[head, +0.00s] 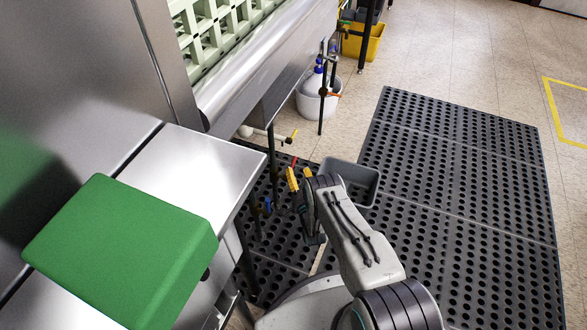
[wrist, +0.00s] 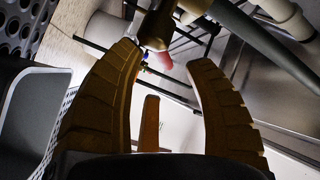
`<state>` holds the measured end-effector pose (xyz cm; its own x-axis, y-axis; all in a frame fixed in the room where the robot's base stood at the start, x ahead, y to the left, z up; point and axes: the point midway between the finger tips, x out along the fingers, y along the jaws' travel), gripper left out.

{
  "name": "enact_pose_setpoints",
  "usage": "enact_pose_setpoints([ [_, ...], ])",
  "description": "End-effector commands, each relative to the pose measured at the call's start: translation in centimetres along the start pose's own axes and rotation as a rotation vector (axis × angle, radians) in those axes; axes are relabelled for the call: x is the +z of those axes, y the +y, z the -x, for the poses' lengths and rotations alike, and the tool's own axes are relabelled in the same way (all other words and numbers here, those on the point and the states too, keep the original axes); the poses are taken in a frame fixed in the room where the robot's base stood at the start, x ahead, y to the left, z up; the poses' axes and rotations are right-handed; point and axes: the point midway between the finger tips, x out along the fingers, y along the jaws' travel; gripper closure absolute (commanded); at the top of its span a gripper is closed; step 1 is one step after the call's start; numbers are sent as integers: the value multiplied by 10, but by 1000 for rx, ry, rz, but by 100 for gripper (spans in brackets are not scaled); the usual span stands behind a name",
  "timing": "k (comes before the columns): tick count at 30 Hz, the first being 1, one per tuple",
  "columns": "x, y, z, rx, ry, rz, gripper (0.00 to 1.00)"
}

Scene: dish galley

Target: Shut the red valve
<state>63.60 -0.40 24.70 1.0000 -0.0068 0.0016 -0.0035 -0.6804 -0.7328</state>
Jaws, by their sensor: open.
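The red valve handle (head: 295,161) shows as a small red tip in the head view, under the counter, just above my gripper. My gripper (head: 294,172) has yellow-orange fingers and reaches toward it beside the counter legs. In the wrist view my gripper (wrist: 165,52) is open, its fingers spread wide with nothing held between them. A reddish handle (wrist: 183,41) lies between and just beyond the fingertips, beside a dark valve body (wrist: 157,27). I cannot tell whether the fingers touch it. The valve's full handle angle is hidden.
A yellow handle (head: 294,134) and a blue one (head: 267,205) are near the pipes. A grey bin (head: 367,181) stands right beside my gripper. A white bucket (head: 311,104) stands further back. A green block (head: 120,245) rests on the steel counter. Black mats (head: 455,170) are clear at right.

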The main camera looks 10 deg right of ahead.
Motion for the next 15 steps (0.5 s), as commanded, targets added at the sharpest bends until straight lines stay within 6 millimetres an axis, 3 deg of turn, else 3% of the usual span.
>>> enact_pose_setpoints([
  [15,1,2,-39,1,0,1,52],
])
